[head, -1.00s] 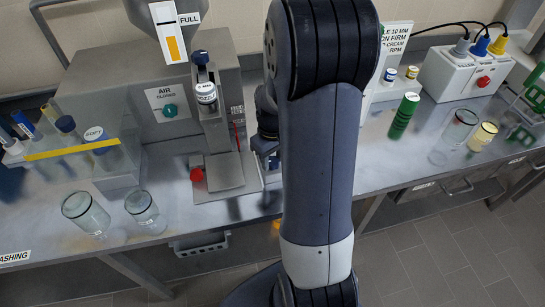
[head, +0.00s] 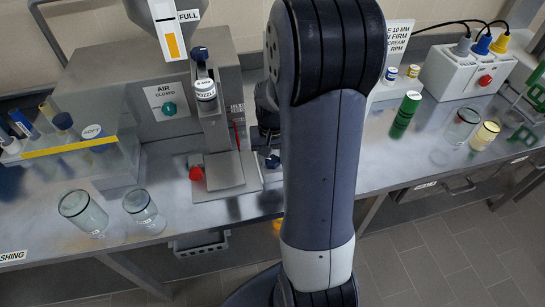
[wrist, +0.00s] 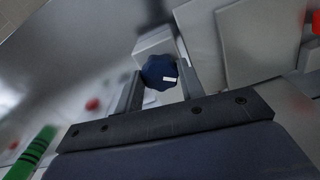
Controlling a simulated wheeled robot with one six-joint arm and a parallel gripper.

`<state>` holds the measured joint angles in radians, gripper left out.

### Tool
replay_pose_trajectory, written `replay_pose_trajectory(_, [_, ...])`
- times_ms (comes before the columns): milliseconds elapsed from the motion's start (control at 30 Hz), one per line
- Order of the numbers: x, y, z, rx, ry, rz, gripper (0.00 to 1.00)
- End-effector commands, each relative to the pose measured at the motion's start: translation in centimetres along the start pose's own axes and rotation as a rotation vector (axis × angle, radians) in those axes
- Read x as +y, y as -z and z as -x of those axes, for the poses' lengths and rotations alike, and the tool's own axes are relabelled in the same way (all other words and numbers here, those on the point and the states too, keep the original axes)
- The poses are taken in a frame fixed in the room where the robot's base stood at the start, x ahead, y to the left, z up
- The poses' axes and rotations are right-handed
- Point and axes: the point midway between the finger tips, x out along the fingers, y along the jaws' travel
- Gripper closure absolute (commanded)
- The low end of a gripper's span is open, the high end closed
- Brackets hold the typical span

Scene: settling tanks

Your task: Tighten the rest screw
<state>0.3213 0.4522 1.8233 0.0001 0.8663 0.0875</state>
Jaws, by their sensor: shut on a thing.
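The rest screw shows in the wrist view as a dark blue lobed knob (wrist: 158,69) with a small white mark on its face. It sits in front of a pale grey block. My gripper (wrist: 160,83) has one finger on each side of the knob and is shut on it. In the head view my arm hides most of the gripper. A small dark knob (head: 272,162) shows just left of my arm, beside the grey stand (head: 225,172); I cannot tell whether it is the same screw.
A red knob (head: 196,173) sits at the stand's foot. Two empty glass jars (head: 84,213) stand at the front left of the bench. A green cylinder (head: 404,115) stands right of my arm, with a glass jar (head: 462,128) and a yellowish jar (head: 484,135) beyond it.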

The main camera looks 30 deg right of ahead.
Motion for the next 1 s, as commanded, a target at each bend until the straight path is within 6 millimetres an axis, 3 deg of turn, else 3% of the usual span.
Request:
replay_pose_trajectory(600, [-0.10,0.06,-0.01,0.001,0.000,-0.583,0.86])
replay_pose_trajectory(1000, [-0.14,0.12,0.04,0.002,0.001,-0.882,0.86])
